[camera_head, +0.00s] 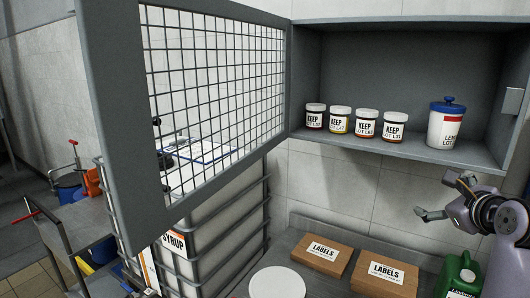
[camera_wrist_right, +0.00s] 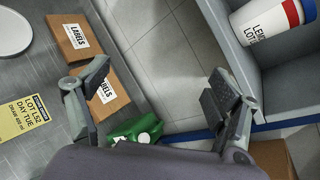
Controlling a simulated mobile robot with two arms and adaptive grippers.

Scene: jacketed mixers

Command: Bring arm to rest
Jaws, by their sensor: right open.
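My right gripper (camera_head: 436,197) is at the right of the head view, in front of and below the open wall cabinet. It is open, its fingers spread with nothing between them. In the right wrist view my right gripper (camera_wrist_right: 156,84) also shows wide open, above the bench with boxes and a green jug. It appears apart from everything around it. I do not see my left gripper.
The cabinet shelf (camera_head: 390,150) holds several KEEP jars and a blue-lidded tub (camera_head: 447,125). Its mesh door (camera_head: 110,120) stands open at left. Below are two LABELS boxes (camera_head: 322,255), a green jug (camera_head: 461,273), a white disc (camera_head: 278,282) and a caged SYRUP tank (camera_head: 200,225).

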